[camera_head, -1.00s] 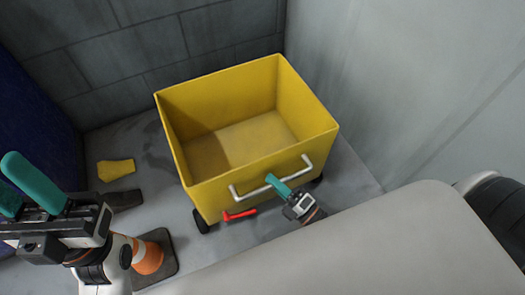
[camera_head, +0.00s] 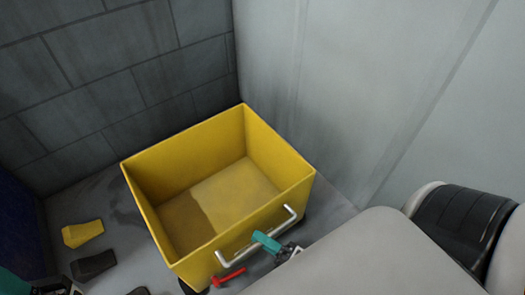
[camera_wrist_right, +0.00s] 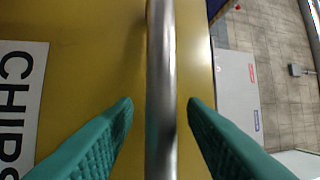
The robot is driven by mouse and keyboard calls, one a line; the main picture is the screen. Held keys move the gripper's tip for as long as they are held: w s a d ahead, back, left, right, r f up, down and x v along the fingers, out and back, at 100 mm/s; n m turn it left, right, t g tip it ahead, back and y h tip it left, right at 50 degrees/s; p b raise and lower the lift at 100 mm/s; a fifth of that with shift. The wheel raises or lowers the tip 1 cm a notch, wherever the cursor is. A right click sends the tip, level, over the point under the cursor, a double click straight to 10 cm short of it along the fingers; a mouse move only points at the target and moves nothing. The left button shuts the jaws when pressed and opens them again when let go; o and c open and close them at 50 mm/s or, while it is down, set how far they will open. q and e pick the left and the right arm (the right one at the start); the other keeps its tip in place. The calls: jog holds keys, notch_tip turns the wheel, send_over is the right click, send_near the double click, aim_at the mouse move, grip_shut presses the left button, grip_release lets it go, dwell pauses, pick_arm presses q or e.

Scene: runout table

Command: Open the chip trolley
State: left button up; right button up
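The chip trolley is an open-topped yellow bin (camera_head: 200,150) that stands upright on the floor in the head view. Its silver bar handle (camera_head: 232,262) is on the front wall. It also shows as a metal bar (camera_wrist_right: 161,70) in the right wrist view. My right gripper (camera_wrist_right: 160,102) is open, with one teal finger on each side of the bar and gaps between. A "CHIPS" label (camera_wrist_right: 18,100) is beside the bar. My left gripper (camera_head: 14,282) shows only partly at the lower left corner, apart from the trolley.
A red lever (camera_head: 228,278) sits low at the trolley's front. A yellow piece (camera_head: 83,233) and a dark piece (camera_head: 95,265) lie on the floor to its left. A grey block wall (camera_head: 120,90) and a pale panel (camera_head: 340,90) stand close behind it.

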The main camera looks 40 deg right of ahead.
jog(key=p+v, duration=0.1)
jog(key=v, duration=1.1)
jog(key=shift+p, duration=0.35)
